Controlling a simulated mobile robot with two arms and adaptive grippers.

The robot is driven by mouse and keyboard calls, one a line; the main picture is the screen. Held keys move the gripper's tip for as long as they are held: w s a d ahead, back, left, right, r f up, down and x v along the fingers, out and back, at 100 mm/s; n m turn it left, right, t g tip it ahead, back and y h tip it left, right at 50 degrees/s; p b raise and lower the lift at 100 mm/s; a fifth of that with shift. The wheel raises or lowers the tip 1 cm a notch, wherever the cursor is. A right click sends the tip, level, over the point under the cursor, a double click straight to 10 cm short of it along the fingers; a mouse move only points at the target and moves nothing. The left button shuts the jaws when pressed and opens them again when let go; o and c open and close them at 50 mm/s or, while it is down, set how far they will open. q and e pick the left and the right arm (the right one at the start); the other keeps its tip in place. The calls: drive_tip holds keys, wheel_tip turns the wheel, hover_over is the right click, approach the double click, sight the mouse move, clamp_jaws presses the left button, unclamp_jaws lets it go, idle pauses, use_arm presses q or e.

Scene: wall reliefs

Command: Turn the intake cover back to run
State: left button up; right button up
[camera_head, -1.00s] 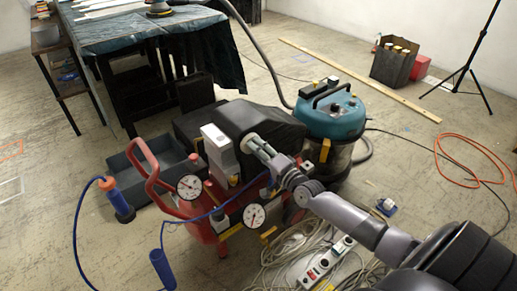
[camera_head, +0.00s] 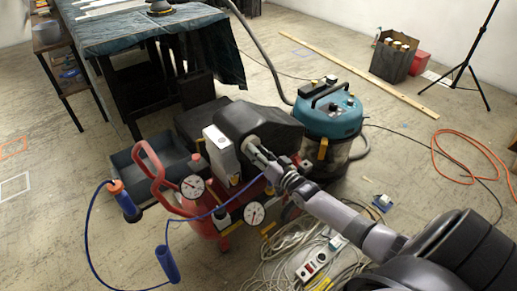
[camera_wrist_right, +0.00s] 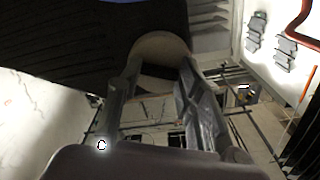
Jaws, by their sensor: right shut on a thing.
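The intake cover (camera_head: 252,144) is a pale round cap on the side of the black housing (camera_head: 262,124) of a red compressor (camera_head: 205,225). In the right wrist view the cover (camera_wrist_right: 160,46) sits between the fingertips, against the dark ribbed housing (camera_wrist_right: 85,40). My right gripper (camera_head: 260,155) is shut on the cover, with one finger on each side of it in the wrist view (camera_wrist_right: 161,68). The fingers hide part of the cover in the head view, and I cannot read any run mark. My left gripper is not in view.
A teal vacuum (camera_head: 332,115) stands close behind the compressor. A grey tray (camera_head: 150,165) lies to its left, and a blue hose (camera_head: 88,245) loops in front. Pale cables and a power strip (camera_head: 313,265) lie under my right arm. A covered table (camera_head: 150,35) stands behind.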

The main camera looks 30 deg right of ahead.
use_arm(q)
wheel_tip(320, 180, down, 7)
drive_tip(key=p, duration=0.1)
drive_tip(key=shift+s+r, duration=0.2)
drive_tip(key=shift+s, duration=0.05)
use_arm(e)
drive_tip(key=shift+n, duration=2.5)
drive_tip(key=o, duration=1.2)
drive_tip(key=shift+c, duration=0.2)
drive_tip(key=s+d, duration=0.1)
drive_tip(key=s, duration=1.1)
